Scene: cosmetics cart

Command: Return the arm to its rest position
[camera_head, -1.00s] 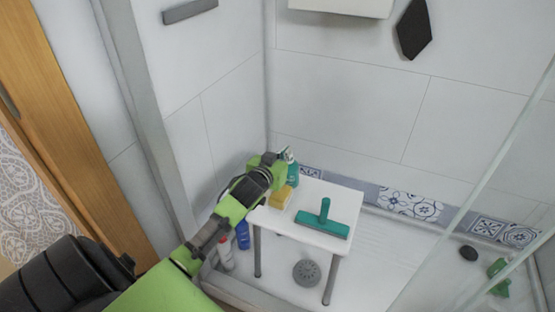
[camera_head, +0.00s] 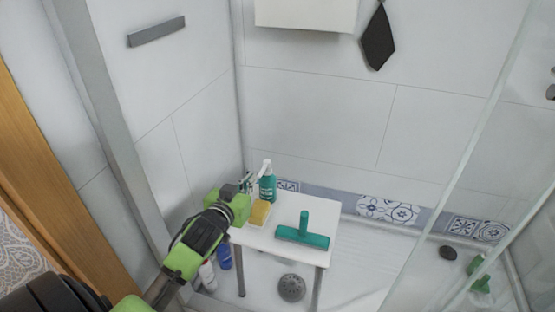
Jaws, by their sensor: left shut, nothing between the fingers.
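My left arm comes in from the lower left. Its green and black gripper (camera_head: 240,188) is at the left edge of the small white table (camera_head: 270,239), beside the spray bottle and the sponge. The gripper is shut with nothing in it; its fingertips are small and partly hidden by its own body. A teal spray bottle (camera_head: 267,184) with a white head stands upright at the table's back left. A yellow sponge (camera_head: 260,212) lies on the tabletop in front of it. A teal squeegee (camera_head: 303,235) rests on the right part of the table. My right gripper is not in view.
White and blue bottles (camera_head: 224,256) stand on the shower floor left of the table. A round grey drain (camera_head: 292,287) lies under it. A glass panel (camera_head: 449,190) is at right, with a green object (camera_head: 479,276) behind it. Tiled walls close the back and left.

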